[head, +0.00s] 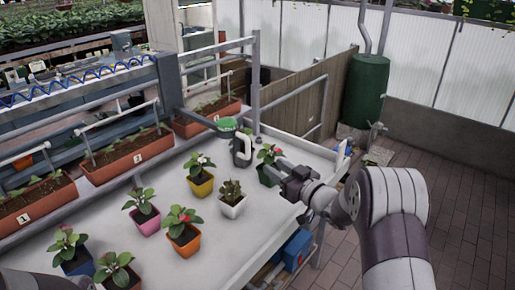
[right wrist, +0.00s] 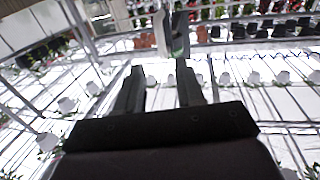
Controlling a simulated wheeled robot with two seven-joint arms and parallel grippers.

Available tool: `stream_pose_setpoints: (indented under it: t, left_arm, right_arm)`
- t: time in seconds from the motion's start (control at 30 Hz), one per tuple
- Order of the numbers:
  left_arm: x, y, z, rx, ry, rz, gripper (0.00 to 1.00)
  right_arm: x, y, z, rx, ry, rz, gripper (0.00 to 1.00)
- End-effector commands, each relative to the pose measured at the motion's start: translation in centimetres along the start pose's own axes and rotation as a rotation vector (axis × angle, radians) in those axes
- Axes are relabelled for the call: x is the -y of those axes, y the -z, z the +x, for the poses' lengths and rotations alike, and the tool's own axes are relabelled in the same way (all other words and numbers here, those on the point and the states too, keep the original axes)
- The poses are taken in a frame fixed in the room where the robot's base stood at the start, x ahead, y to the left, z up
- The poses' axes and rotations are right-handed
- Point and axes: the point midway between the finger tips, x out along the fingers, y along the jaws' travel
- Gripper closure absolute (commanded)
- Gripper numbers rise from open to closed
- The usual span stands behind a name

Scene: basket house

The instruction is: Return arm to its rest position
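My right arm comes in from the right, and its gripper (head: 279,169) is over the right end of the white table (head: 225,255). In the right wrist view the two fingers (right wrist: 158,68) stand apart with nothing between them. A plant in a dark green pot (head: 268,176) is right beside the fingers in the head view; I cannot tell if they touch. My left gripper is not in view.
Potted flowers stand on the table, among them yellow (head: 201,188), white (head: 232,207), pink (head: 147,222) and orange (head: 184,242) pots. Long numbered planters (head: 128,160) line the back edge by a metal rail (head: 255,80). A green barrel (head: 366,90) and clear brick floor (head: 470,190) are at right.

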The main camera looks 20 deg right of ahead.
Motion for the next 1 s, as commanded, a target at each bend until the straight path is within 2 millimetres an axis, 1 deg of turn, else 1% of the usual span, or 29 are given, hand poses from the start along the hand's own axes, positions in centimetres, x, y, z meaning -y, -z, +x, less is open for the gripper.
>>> stream_pose_setpoints:
  t: [0.07,0.13,0.17,0.2,0.23,0.27,0.3,0.33,0.37,0.4,0.43,0.47,0.5,0.6,0.67,0.7,0.8,1.0]
  left_arm:
    - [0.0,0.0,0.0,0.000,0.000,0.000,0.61]
    - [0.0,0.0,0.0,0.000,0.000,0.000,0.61]
    - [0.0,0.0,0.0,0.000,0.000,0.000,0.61]
    - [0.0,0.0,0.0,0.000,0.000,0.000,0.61]
    - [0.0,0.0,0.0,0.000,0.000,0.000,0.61]
    - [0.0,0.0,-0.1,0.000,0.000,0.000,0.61]
    - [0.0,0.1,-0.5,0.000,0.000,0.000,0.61]
    - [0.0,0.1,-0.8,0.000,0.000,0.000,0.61]
    - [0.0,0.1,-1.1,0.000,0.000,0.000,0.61]
    - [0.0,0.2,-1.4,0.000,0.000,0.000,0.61]
    - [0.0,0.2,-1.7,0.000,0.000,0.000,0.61]
    - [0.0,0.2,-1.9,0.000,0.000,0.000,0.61]
    - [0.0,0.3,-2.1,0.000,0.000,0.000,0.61]
    - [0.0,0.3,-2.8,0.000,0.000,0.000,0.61]
    - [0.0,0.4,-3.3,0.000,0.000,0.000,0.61]
    - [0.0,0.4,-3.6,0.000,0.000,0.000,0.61]
    - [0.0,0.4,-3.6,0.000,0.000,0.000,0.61]
    - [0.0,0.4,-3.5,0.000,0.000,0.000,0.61]
  right_arm:
    - [-0.1,-0.2,0.0,0.007,-0.004,-0.013,0.62]
    - [-1.1,-1.6,-0.1,0.078,-0.053,-0.038,0.62]
    - [-1.7,-3.0,-0.5,0.133,-0.093,-0.039,0.62]
    - [-2.8,-5.2,-1.5,0.235,-0.164,-0.033,0.62]
    - [-3.6,-7.0,-2.8,0.334,-0.233,-0.022,0.62]
    - [-4.1,-8.8,-4.5,0.452,-0.303,-0.005,0.62]
    - [-3.7,-10.6,-7.3,0.624,-0.381,0.027,0.62]
    - [-2.7,-11.7,-9.6,0.758,-0.425,0.060,0.62]
    - [-1.0,-12.4,-12.1,0.889,-0.452,0.096,0.62]
    - [1.5,-12.9,-15.2,1.039,-0.468,0.146,0.62]
    - [3.5,-13.0,-17.2,1.136,-0.468,0.183,0.62]
    - [5.5,-12.9,-19.1,1.218,-0.463,0.218,0.62]
    - [8.0,-12.6,-21.2,1.309,-0.448,0.260,0.62]
    - [13.3,-11.0,-25.0,1.452,-0.401,0.337,0.62]
    - [15.5,-9.8,-25.9,1.473,-0.377,0.357,0.62]
    - [16.4,-8.9,-25.8,1.455,-0.358,0.341,0.62]
    - [16.9,-8.2,-24.9,1.430,-0.330,0.303,0.62]
    - [16.9,-8.4,-24.9,1.431,-0.328,0.301,0.62]
